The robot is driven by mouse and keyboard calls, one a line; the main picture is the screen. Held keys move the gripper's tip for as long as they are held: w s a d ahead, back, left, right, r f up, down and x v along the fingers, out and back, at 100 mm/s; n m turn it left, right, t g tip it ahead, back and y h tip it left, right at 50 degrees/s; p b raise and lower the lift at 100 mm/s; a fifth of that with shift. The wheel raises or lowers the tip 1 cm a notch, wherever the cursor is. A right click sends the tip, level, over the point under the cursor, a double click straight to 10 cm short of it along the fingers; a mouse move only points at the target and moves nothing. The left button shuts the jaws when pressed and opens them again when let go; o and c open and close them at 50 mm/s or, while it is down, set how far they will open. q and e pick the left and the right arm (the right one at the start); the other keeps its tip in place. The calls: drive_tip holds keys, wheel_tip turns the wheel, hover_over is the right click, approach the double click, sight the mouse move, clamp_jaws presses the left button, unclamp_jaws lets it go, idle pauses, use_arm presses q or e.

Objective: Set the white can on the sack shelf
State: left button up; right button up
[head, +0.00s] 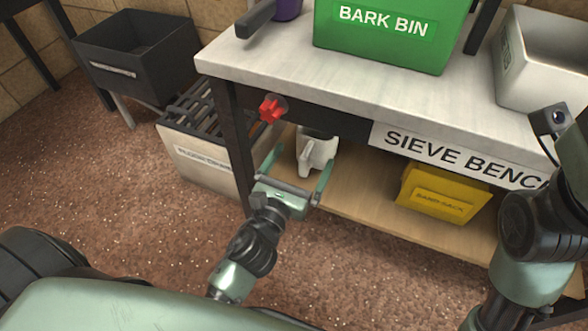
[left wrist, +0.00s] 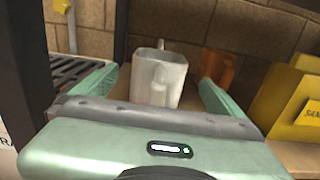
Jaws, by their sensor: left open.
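The white can (head: 319,152) stands upright on the wooden lower shelf (head: 358,196) under the bench. My left gripper (head: 300,160) is open, with one green finger on each side of the can. In the left wrist view the left gripper (left wrist: 158,85) shows gaps between both fingers and the can. The can's lower part is partly hidden by the gripper. My right arm shows at the right edge, but its gripper is out of view.
A yellow sand sack box (head: 440,195) is on the shelf to the right. The sieve bench top (head: 290,62) overhangs the shelf, with a green bark bin (head: 395,30) on it. A red knob (head: 271,108) and dark bench leg (head: 232,140) are close left.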

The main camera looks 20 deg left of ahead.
use_arm(q)
drive_tip(key=s, duration=0.4)
drive_tip(key=shift+s, duration=0.4)
